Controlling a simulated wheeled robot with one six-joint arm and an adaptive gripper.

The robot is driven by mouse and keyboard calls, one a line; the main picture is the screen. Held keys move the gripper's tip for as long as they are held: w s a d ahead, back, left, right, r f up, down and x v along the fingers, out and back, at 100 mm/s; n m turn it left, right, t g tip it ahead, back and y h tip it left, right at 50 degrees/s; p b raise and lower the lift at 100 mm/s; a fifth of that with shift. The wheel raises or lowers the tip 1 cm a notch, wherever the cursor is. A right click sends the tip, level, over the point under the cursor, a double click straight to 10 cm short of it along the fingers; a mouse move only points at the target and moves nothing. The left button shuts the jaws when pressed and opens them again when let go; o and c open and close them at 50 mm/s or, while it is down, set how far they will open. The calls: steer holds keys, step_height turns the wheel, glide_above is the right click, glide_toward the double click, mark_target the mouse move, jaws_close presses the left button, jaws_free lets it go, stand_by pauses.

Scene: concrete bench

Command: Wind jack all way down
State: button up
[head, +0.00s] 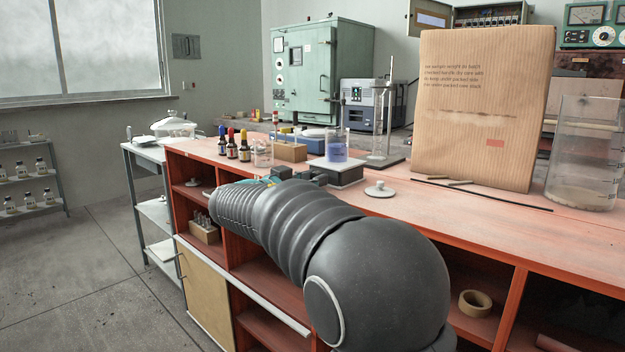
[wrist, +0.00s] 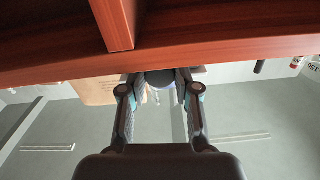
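The jack (head: 350,173) stands near the front edge of the red bench, its pale top plate low over the bench top. A glass beaker with blue liquid (head: 336,151) stands upright on it. My gripper (head: 312,178) is at the jack's front left side, partly hidden by my arm in the head view. In the wrist view my gripper (wrist: 160,82) has its two fingers apart, one on each side of a dark round knob (wrist: 160,77) at the fingertips. I cannot tell whether the fingers touch the knob. The jack's lifting mechanism is mostly hidden.
Dropper bottles (head: 232,146) and a wooden block (head: 289,151) stand left of the jack. A retort stand (head: 383,158) is behind it, and a white lid (head: 379,190) lies to its right. A large cardboard panel (head: 480,110) and a big glass vessel (head: 583,160) stand farther right.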

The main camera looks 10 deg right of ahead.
jaws_close()
steer(key=shift+f+b, duration=0.1)
steer(key=shift+b, duration=0.2)
steer(key=shift+f+n+b, duration=0.1)
steer(key=shift+n+b, duration=0.65)
steer(key=shift+n, duration=0.05)
steer(key=shift+r+n+b, duration=0.2)
steer(key=shift+n+b, duration=0.55)
steer(key=shift+n, duration=0.85)
steer(key=o, duration=0.7)
jaws_free()
steer(key=shift+o, duration=0.2)
